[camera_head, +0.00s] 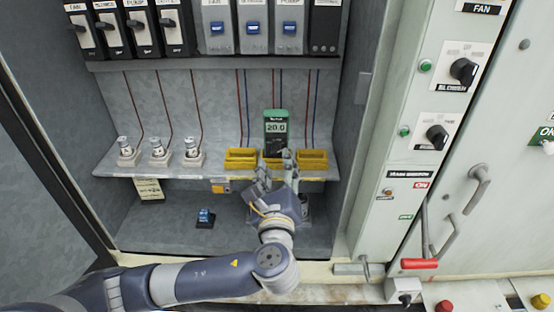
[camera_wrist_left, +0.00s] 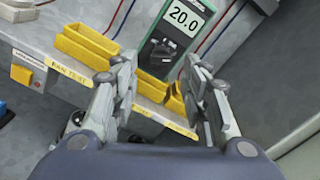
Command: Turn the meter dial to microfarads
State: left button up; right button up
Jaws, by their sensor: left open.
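The green and dark meter (camera_head: 276,128) stands upright on the shelf inside the cabinet, and its display reads 20.0. In the left wrist view the meter (camera_wrist_left: 178,28) is seen beyond my fingers, with a dark lower face. Its dial (camera_wrist_left: 163,47) is small there, and I cannot read its setting. My left gripper (camera_head: 276,172) is open in front of the shelf, just below the meter. In the wrist view its two fingers (camera_wrist_left: 160,95) are apart with nothing between them, and they appear short of the meter. My right gripper is not in view.
Yellow bins (camera_head: 240,158) (camera_head: 314,160) flank the meter on the shelf (camera_head: 200,170). Several fuse-like posts (camera_head: 158,149) stand to the left. A small blue item (camera_head: 205,216) lies on the cabinet floor. A panel with knobs (camera_head: 463,70) and a red-handled lever (camera_head: 420,264) are at right.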

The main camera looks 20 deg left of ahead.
pick_arm(q)
jog(key=v, duration=0.8)
jog(key=shift+s, duration=0.2)
jog(key=shift+d, duration=0.1)
